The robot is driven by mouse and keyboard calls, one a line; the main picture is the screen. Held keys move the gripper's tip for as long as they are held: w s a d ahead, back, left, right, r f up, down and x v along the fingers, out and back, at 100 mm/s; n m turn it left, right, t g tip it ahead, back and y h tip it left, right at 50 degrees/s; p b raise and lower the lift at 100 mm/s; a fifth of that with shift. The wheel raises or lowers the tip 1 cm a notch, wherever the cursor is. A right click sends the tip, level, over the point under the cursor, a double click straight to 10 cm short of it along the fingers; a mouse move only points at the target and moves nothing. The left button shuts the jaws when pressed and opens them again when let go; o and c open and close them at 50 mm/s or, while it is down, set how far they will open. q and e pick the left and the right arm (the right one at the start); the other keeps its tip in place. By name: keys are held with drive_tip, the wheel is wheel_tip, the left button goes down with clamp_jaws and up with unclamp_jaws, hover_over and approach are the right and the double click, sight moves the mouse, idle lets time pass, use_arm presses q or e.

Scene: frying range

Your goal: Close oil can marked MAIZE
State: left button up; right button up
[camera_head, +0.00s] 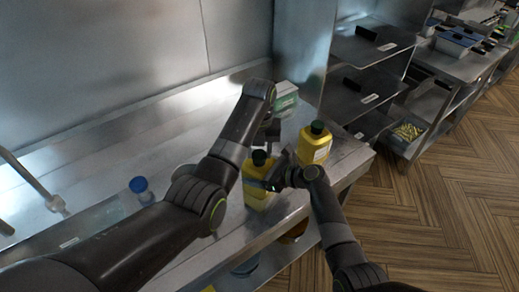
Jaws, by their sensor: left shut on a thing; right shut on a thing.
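A yellow oil can (257,194) with a dark green cap (259,158) stands on the steel counter, near its front edge. A second yellow can (314,148) with a dark cap stands behind it to the right. The lettering on both cans is too small to read. My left gripper (267,148) reaches down from above and is shut at the nearer can's cap; its fingertips are partly hidden by the arm. My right gripper (273,178) comes from the right and is shut on the nearer can's body, covering part of its side.
The steel counter (95,190) carries a clear bottle with a blue cap (139,186) at the left and a white-green box (284,94) at the back. Steel shelves (365,48) stand to the right. The wooden floor (450,210) is clear at the right.

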use_arm(q)
drive_tip(key=shift+m, duration=1.1)
drive_tip(key=o, duration=0.9)
drive_tip(key=shift+o, duration=0.2)
drive_tip(key=shift+r, duration=2.3)
drive_tip(key=shift+n, duration=0.3)
drive_tip(key=shift+c, duration=0.4)
